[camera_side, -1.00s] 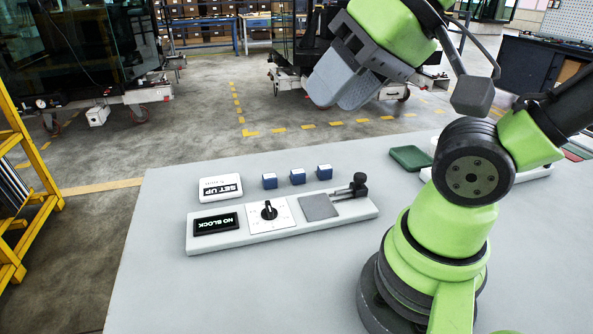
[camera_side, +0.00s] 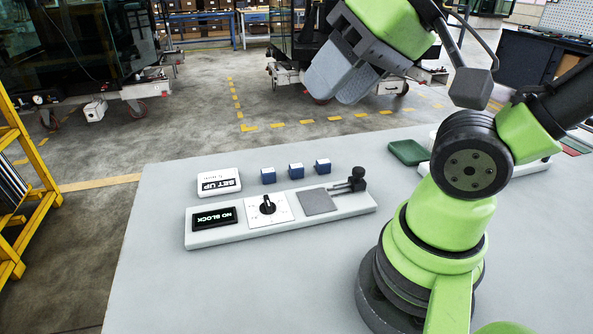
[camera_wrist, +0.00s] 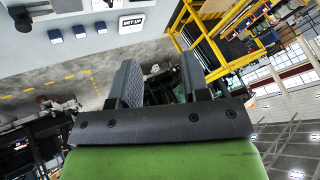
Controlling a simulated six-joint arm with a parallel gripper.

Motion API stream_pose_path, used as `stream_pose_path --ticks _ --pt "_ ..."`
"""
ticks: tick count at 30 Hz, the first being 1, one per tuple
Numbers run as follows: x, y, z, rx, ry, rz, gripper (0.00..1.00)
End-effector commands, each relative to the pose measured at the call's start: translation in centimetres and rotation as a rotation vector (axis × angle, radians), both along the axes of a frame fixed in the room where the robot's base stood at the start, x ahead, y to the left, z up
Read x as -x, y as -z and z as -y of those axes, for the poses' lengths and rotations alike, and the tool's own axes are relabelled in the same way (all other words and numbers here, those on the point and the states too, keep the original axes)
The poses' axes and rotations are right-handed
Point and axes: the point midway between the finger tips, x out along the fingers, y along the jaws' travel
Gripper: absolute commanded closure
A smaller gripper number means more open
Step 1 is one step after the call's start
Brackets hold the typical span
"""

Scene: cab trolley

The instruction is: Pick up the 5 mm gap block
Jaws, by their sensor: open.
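Three small blue blocks with pale tops stand in a row on the grey table: a left block (camera_side: 268,175), a middle block (camera_side: 296,170) and a right block (camera_side: 322,166). No size marking can be read on them, so I cannot tell which is the 5 mm one. In the wrist view the blocks show at the upper left, such as the middle block (camera_wrist: 80,32). My gripper (camera_side: 336,85) is open and empty, high above and behind the row. Its two grey fingers (camera_wrist: 160,82) stand apart in the wrist view.
A white panel (camera_side: 222,237) in front of the blocks carries a "NO BLOCK" display (camera_side: 214,218), a black knob (camera_side: 267,204), a grey pad (camera_side: 317,201) and a black clamp-like part (camera_side: 357,180). A "SET UP" sign (camera_side: 219,182) lies left of the blocks. A green tray (camera_side: 408,152) sits right.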

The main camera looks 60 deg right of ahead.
Motion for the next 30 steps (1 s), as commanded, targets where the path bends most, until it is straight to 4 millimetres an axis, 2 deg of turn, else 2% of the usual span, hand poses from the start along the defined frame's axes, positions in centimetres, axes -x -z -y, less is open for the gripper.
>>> stream_pose_path --ticks 1,3,11,14,17,23,26,30 --pt "0.0 0.0 0.0 0.000 0.000 0.000 0.55" --pt "0.0 0.0 0.0 0.000 0.000 0.000 0.40" --pt "0.0 0.0 0.0 -0.001 0.002 -0.002 0.40" --pt "-0.7 -0.2 0.3 -0.015 0.040 -0.022 0.40" --pt "-2.4 -0.5 1.0 -0.055 0.147 -0.075 0.40" --pt "-8.4 0.1 4.5 -0.180 0.519 -0.233 0.40" --pt "-11.3 1.5 6.9 -0.242 0.721 -0.305 0.40" --pt "-14.9 4.5 10.7 -0.324 1.010 -0.393 0.40"
